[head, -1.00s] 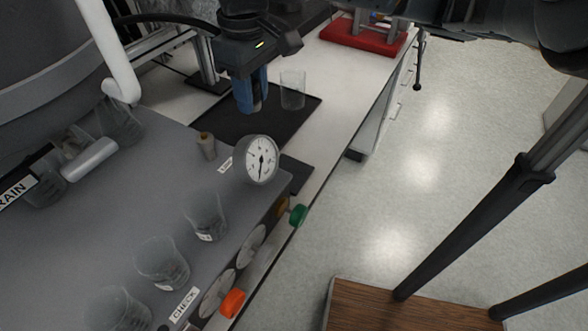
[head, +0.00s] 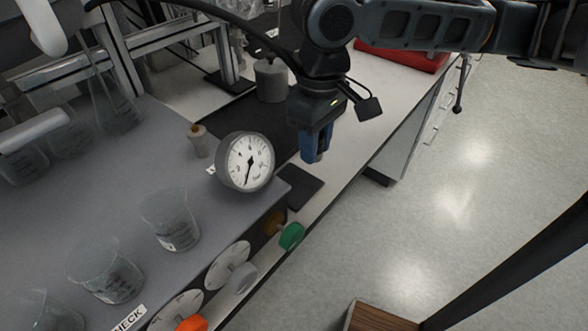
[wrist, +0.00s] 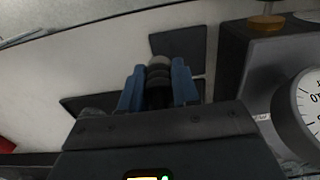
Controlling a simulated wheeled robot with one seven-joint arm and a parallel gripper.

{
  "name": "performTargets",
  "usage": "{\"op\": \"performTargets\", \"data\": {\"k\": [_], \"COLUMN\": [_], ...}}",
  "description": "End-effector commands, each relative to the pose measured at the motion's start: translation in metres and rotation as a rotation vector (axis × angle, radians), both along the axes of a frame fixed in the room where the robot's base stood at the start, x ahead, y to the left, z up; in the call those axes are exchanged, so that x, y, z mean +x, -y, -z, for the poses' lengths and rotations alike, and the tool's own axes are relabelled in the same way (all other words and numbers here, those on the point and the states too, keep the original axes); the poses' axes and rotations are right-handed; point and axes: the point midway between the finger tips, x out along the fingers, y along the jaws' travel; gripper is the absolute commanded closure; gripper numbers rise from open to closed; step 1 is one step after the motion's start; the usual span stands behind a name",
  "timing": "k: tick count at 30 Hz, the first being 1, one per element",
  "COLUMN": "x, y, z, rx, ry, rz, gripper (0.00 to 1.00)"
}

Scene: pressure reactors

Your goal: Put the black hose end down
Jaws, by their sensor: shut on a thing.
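My gripper (head: 315,158), with blue fingers, points down above the white counter (head: 365,128), right of the round gauge. In the wrist view its fingers (wrist: 158,88) are closed around a dark ribbed piece, the black hose end (wrist: 158,72). In the head view the fingers and wrist hide the hose end. A black hose or cable (head: 240,22) arcs from the top left to behind my wrist. A small black mat (head: 305,186) lies on the counter below my gripper, and a larger black mat (head: 225,128) lies to the left. The held piece looks clear of both.
The gauge (head: 246,161) stands at the corner of the grey unit (head: 75,205). Several glass beakers (head: 170,222) stand on that unit. A green knob (head: 291,236) and an orange knob (head: 190,324) stick out of its front. A grey canister (head: 270,82) stands behind.

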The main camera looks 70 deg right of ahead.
Motion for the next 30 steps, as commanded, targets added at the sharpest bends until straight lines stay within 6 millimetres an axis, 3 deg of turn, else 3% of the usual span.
{"op": "performTargets", "data": {"k": [3, 9, 19, 29, 30], "x": [0.018, 0.032, 0.033, 0.033, 0.033], "y": [-0.012, -0.02, -0.021, -0.021, -0.021], "z": [0.012, 0.023, 0.06, 0.064, 0.064], "rx": [0.001, 0.0, 0.0, 0.0, -0.001], "ry": [-0.002, 0.0, -0.001, 0.0, 0.0], "rz": [-0.003, 0.001, 0.001, 0.001, 0.001], "gripper": [1.0, 1.0, 1.0, 1.0, 0.67]}}
